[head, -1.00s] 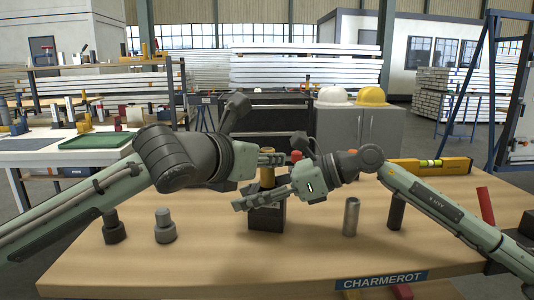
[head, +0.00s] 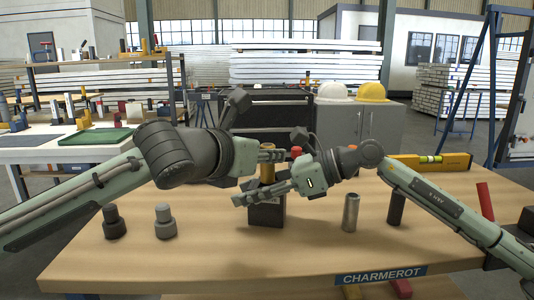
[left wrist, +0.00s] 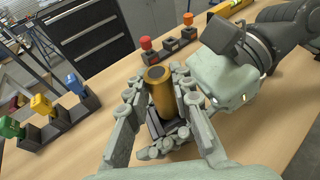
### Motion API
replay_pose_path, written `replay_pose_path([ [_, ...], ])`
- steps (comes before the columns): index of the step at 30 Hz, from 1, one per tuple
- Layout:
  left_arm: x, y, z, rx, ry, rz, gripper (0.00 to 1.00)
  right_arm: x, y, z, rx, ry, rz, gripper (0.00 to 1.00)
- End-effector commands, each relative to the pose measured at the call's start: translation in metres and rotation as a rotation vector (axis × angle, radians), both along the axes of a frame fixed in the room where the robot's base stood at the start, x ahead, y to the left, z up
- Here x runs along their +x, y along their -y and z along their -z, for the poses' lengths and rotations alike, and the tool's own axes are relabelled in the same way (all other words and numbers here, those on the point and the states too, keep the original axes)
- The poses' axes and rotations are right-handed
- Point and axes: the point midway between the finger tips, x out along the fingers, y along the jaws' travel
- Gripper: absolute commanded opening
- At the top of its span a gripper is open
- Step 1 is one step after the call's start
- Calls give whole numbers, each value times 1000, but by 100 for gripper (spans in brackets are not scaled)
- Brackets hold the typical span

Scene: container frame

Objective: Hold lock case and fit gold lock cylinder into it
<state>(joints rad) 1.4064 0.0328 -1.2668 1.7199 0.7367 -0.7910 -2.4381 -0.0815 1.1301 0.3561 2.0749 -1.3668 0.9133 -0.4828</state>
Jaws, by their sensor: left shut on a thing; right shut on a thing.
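The gold lock cylinder (head: 267,173) stands upright between both grippers, above the dark lock case (head: 265,215). In the left wrist view the cylinder (left wrist: 162,95) is between the fingers of my left gripper (left wrist: 159,82), which is shut on it. In the head view my left gripper (head: 272,156) is at the cylinder's upper part. My right gripper (head: 262,192) is shut on the lock case near its top, below the left one. The cylinder's lower end meets the case's top region; fingers hide how deep it sits.
A grey metal tube (head: 350,212) and a dark cylinder (head: 397,208) stand to the right. A yellow spirit level (head: 430,161) lies at the back right. The wooden table (head: 200,265) is clear in front.

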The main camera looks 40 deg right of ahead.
Motion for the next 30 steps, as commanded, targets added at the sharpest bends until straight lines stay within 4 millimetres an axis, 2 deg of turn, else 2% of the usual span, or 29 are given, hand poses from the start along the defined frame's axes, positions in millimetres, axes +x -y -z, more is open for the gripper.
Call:
replay_pose_path([
  [30, 0, 0, 22, -1, 0, 0, 0, 0, 0, 0, 0, 0, 0, 0],
])
